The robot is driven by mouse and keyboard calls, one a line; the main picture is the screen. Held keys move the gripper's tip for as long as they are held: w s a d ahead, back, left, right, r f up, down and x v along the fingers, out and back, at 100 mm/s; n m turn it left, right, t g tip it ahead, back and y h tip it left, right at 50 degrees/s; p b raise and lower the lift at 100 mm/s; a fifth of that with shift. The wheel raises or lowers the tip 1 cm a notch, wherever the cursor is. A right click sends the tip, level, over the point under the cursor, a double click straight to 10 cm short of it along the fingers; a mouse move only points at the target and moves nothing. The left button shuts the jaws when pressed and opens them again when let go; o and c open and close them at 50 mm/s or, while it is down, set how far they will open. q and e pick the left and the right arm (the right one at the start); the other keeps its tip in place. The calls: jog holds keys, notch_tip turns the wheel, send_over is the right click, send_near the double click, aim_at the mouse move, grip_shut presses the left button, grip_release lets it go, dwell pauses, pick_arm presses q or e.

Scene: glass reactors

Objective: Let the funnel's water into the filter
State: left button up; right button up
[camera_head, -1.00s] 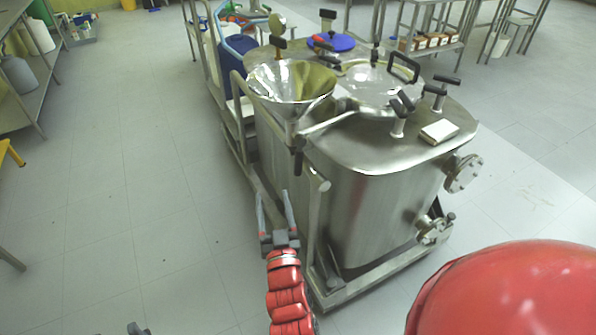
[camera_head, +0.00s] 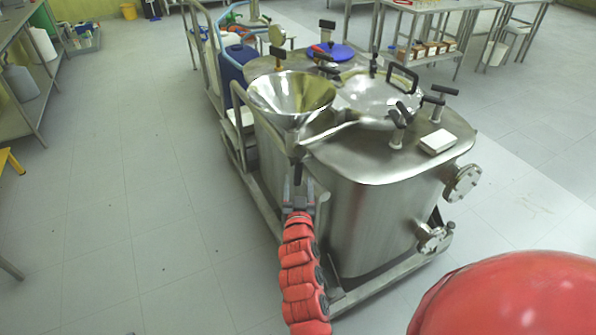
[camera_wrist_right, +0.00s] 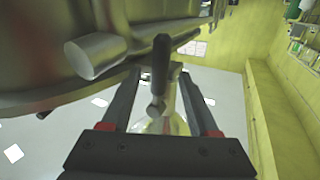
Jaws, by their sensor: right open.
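The steel funnel (camera_head: 291,93) stands at the near left corner of a steel tank, which I take to be the filter (camera_head: 375,190). I cannot make out water in the funnel. Below its cone hangs a stem with a dark valve handle (camera_head: 298,168). My right gripper (camera_head: 298,186) is open just below the stem. In the right wrist view, the black handle (camera_wrist_right: 160,62) lies between the open fingers (camera_wrist_right: 159,80), with space on both sides. Whether the handle is deep between them is hard to tell. My left gripper is not in view.
A cart rail (camera_head: 262,205) runs along the near left side. The floor to the left (camera_head: 130,190) is clear. Shelves stand at far left.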

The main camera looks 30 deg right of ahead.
aim_at(298, 177)
jog(key=shift+x, duration=2.25)
jog(key=shift+c, duration=0.3)
grip_shut()
jog(key=shift+f, duration=0.1)
